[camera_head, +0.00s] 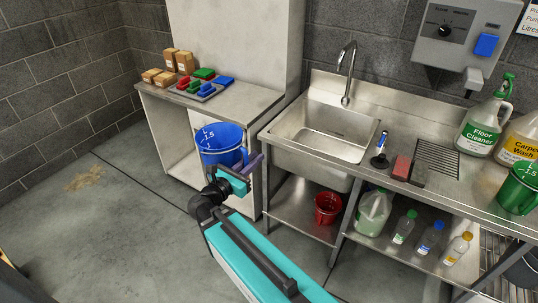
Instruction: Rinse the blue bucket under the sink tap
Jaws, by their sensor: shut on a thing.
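The blue bucket (219,140) is held upright in the air, left of the sink and in front of the cabinet. It has white volume marks near its rim. My gripper (243,168) is at the bucket's lower right side and is shut on it; the exact contact is partly hidden. The steel sink (318,130) is to the right of the bucket and its basin looks empty. The tap (347,75) is a curved spout behind and over the basin. No water stream can be made out.
A cabinet top (237,97) holds boxes and coloured blocks. On the right counter are a brush (380,158), a red block (401,167), a floor cleaner bottle (484,126) and a green jug (519,188). A red bucket (327,208) and bottles stand on the lower shelf.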

